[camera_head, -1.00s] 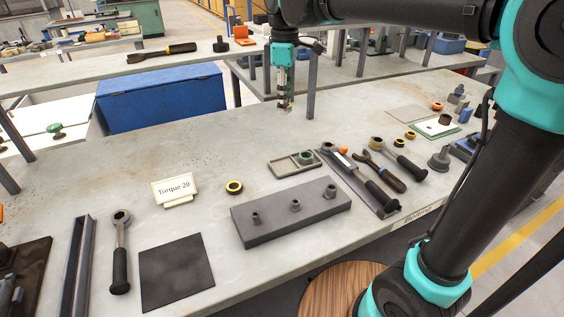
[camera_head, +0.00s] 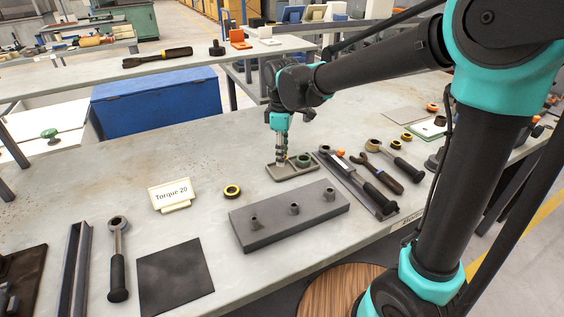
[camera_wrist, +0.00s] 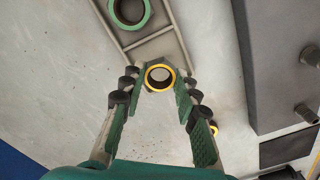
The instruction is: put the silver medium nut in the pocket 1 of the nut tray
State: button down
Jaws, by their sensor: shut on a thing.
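The nut tray (camera_head: 305,172) lies on the bench in the head view, and part of it shows at the top of the wrist view (camera_wrist: 150,38). A green-ringed nut (camera_head: 303,160) sits in its right pocket; it also shows in the wrist view (camera_wrist: 130,12). My gripper (camera_head: 281,162) is over the tray's left pocket. In the wrist view my gripper (camera_wrist: 160,78) is shut on the silver medium nut (camera_wrist: 160,88), a round nut with a yellow ring. The fingers hide it in the head view. Whether it touches the pocket floor I cannot tell.
A grey block with several pegs (camera_head: 290,215) stands in front of the tray. Another yellow-ringed nut (camera_head: 232,191) lies to the left, near the Torque 20 sign (camera_head: 170,196). A torque wrench (camera_head: 358,182) lies close to the tray's right.

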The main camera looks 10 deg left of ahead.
aim_at(282, 171)
jog(key=shift+f, duration=1.55)
jog(key=shift+f, duration=0.1)
jog(key=c, duration=1.4)
grip_release()
notch_tip(282, 171, up, 12)
jog(key=shift+r, duration=0.1)
